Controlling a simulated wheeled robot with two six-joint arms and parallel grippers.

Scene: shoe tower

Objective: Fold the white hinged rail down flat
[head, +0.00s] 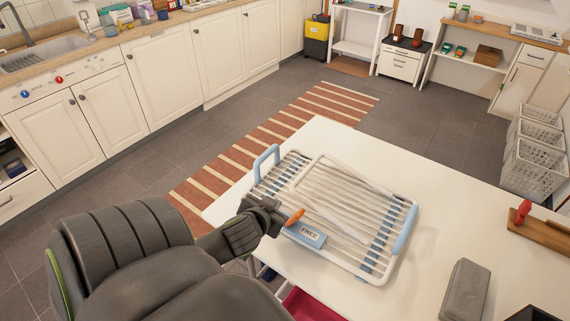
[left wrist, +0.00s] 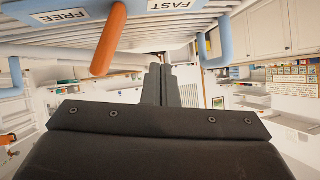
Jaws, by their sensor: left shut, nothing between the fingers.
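A rack of white bars (head: 340,215) with light blue grips lies on the white table. A white rail (head: 365,180) runs round its far side; I cannot tell whether it stands up or lies flat. An orange lever (head: 295,217) sits on the near left side, beside a blue plate marked FREE (head: 312,236). The left wrist view shows the lever (left wrist: 108,40) and the labels FREE and FAST (left wrist: 172,4). My left gripper (head: 279,207) is shut and empty, close to the lever's left; its fingers (left wrist: 165,85) show shut below the rack. My right gripper is out of view.
A blue loop handle (head: 267,160) rises at the rack's left end.

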